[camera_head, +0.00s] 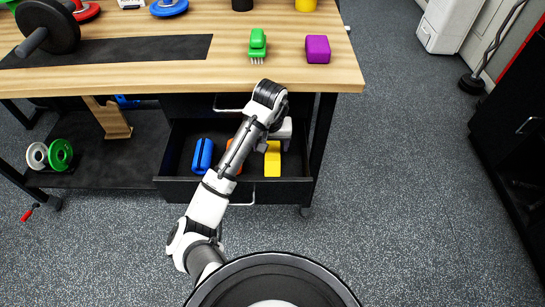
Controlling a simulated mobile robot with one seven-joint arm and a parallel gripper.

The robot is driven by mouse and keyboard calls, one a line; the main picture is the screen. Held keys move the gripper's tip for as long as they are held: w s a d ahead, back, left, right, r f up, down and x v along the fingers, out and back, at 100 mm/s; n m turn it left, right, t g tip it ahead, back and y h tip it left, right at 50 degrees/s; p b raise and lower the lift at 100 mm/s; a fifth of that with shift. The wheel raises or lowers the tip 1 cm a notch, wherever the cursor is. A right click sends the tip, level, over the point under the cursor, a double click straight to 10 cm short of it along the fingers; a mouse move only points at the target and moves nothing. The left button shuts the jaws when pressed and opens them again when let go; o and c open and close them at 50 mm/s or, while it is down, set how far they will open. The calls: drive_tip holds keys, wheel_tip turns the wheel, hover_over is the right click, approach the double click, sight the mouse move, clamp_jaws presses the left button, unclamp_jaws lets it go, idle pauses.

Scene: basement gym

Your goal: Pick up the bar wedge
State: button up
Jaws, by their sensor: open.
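An open black drawer (176,152) under the bench holds several small things. A yellow block (272,160) with an uneven outline lies in its right part. A blue grooved piece (203,155) lies in its left part, and an orange piece (229,160) between them is mostly hidden by my arm. I cannot tell for sure which is the bar wedge; the yellow block looks the likeliest. My gripper (262,146) points down over the drawer, close to the yellow block's upper end. It is open, with its fingers small and partly hidden; I cannot tell whether it touches the block.
The wooden bench top (150,75) overhangs the drawer; a green brush (257,43) and a purple block (317,49) stand on it. White and green plates (60,155) sit on the lower shelf. The floor (400,190) at right is clear.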

sight(272, 155)
drive_tip(key=shift+w+d+f, duration=0.1)
drive_tip(key=shift+d+f, duration=0.05)
drive_tip(key=shift+f, duration=1.2)
drive_tip(key=shift+w+d+f, duration=0.1)
drive_tip(key=shift+f, duration=1.25)
drive_tip(key=c, duration=1.1)
drive_tip(key=shift+c, duration=0.2)
drive_tip(key=shift+r+p, duration=0.15)
drive_tip(key=shift+p, duration=0.2)
